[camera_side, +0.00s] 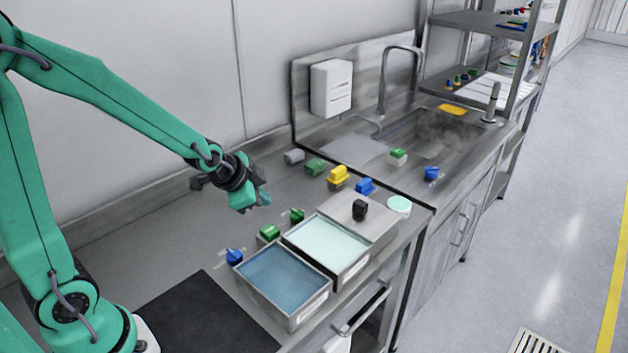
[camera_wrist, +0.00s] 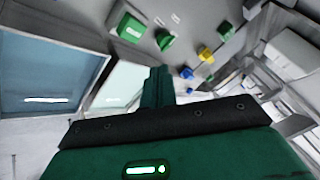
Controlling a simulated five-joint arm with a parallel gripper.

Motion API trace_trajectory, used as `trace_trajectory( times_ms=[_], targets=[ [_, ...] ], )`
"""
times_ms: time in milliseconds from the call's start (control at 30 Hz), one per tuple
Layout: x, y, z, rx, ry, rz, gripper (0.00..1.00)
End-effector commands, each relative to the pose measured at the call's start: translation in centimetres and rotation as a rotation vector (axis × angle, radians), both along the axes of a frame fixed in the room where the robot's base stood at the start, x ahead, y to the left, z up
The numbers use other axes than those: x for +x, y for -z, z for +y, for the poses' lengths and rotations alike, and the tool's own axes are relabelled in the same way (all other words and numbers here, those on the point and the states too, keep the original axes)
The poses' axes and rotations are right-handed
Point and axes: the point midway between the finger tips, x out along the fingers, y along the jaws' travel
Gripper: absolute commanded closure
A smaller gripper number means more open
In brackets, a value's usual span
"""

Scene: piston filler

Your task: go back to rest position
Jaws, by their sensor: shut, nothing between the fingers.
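My gripper (camera_side: 250,200) is green with a dark wrist. It hangs in the air above the steel counter, to the left of the trays and behind the blue knob. It is shut and nothing is seen in it. In the wrist view my gripper (camera_wrist: 158,85) points up the middle of the picture, with its fingers together. My arm reaches from the left side of the side view.
A blue-filled tray (camera_side: 283,275) and a pale-filled tray (camera_side: 327,246) stand at the front. Small parts sit behind them: a blue knob (camera_side: 234,257), green blocks (camera_side: 269,233), a yellow block (camera_side: 338,175). A sink (camera_side: 430,130) lies at right. The dark mat (camera_side: 205,315) is clear.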

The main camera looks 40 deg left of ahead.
Motion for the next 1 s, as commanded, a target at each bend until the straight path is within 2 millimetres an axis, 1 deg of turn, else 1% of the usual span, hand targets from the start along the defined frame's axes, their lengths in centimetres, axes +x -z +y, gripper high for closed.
trace_trajectory(
  times_ms=[33, 167, 367, 500, 667, 800, 1000],
  targets=[
    [-0.3, -0.7, -0.2, -0.012, -0.012, -0.002, 1.00],
    [-1.6, -2.6, -0.6, -0.055, -0.062, 0.006, 1.00],
    [-4.5, -5.6, -1.4, -0.134, -0.158, 0.029, 1.00],
    [-6.8, -7.5, -1.8, -0.188, -0.227, 0.047, 1.00],
    [-9.6, -9.3, -2.3, -0.247, -0.306, 0.066, 1.00],
    [-12.2, -10.7, -2.7, -0.296, -0.377, 0.085, 1.00],
    [-15.5, -12.0, -3.1, -0.355, -0.468, 0.107, 1.00]
  ],
)
